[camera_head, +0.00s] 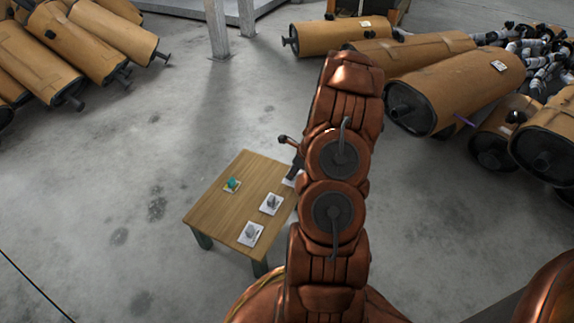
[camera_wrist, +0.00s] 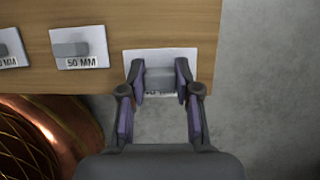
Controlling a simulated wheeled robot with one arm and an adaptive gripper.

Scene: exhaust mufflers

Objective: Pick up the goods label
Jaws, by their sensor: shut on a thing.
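A white goods label (camera_wrist: 134,57) with a grey block (camera_wrist: 159,77) on it lies between my gripper's fingers in the wrist view, near the wooden table's corner. My gripper (camera_wrist: 160,82) is shut on the grey block, one finger on each side. The fingers cover part of the label and its print is mostly hidden. The label's near edge passes over the table's edge; I cannot tell whether it touches the tabletop. In the head view my gripper (camera_head: 292,164) is at the table's right side, partly hidden behind my arm.
Brown mufflers (camera_head: 470,80) lie at the right and more (camera_head: 110,35) at the left. The floor around the table is clear.

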